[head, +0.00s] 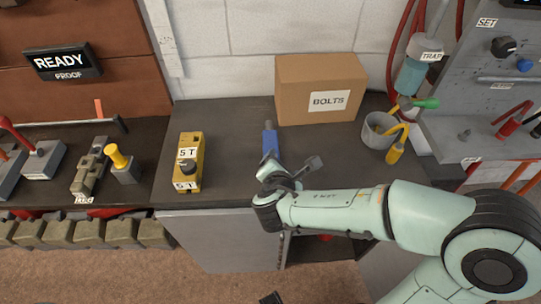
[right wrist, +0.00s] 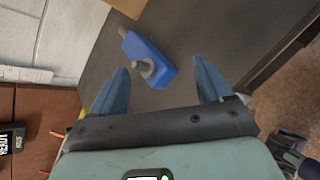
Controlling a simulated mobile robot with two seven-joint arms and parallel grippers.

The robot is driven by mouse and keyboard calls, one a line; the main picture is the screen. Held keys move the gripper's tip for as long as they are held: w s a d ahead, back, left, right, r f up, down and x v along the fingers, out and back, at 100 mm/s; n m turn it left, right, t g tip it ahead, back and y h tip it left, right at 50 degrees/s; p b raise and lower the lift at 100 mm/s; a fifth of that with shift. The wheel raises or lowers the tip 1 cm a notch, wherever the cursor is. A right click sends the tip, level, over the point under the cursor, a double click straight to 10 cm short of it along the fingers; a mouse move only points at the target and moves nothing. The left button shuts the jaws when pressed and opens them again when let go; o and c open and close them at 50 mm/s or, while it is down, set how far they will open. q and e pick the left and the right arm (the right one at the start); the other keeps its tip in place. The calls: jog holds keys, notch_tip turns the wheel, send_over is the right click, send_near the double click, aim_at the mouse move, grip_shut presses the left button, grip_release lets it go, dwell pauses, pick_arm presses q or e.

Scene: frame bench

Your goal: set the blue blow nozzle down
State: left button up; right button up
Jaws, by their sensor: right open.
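The blue blow nozzle (head: 270,141) lies on the dark bench top, its grey tip pointing toward the wall. In the right wrist view, the nozzle (right wrist: 150,62) shows its blue body and a round grey stud, just beyond the fingertips. My right gripper (head: 285,170) is at the near end of the nozzle, low over the front of the bench. Its two blue fingers (right wrist: 160,66) stand wide apart with nothing held between them. A small dark part at the bottom edge of the head view may be my left gripper (head: 270,298); its fingers cannot be made out.
A cardboard box labelled BOLTS (head: 320,88) stands behind the nozzle. A yellow unit (head: 188,160) stands to the left. A grey cup (head: 378,130) with yellow and green-tipped tools stands at the right. Bare bench top lies between the yellow unit and the nozzle.

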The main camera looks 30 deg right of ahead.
aim_at(270, 140)
jog(key=n, duration=0.2)
jog(key=a+n+t+b, duration=0.1)
jog(key=n, duration=0.1)
jog(key=a+n+t, duration=0.1)
jog(key=n, duration=0.2)
jog(key=shift+s+f, duration=0.4)
jog(key=shift+s+a+n+t+b, duration=0.1)
jog(key=shift+a+n+t+b, duration=0.25)
jog(key=shift+n+t, duration=0.4)
jog(key=shift+a+r+n+y, duration=0.1)
jog(key=shift+n+y, duration=0.2)
jog(key=shift+n, duration=0.25)
jog(key=shift+w+p, duration=0.25)
jog(key=shift+p, duration=0.3)
jog(key=p+x, duration=0.2)
jog(key=shift+w+r+p, duration=0.1)
jog(key=shift+p, duration=0.2)
jog(key=x, duration=0.4)
jog(key=shift+w+f+p, duration=0.15)
jog(key=shift+f+p, duration=0.15)
jog(key=shift+w+d+f, duration=0.25)
jog(key=shift+w+d, duration=0.15)
jog(key=shift+d, duration=0.1)
jog(key=x, duration=0.5)
jog(key=shift+f+p, duration=0.2)
jog(key=shift+p, duration=0.1)
pick_arm(q)
notch_tip(270, 140, up, 2)
jog(key=shift+s, duration=0.15)
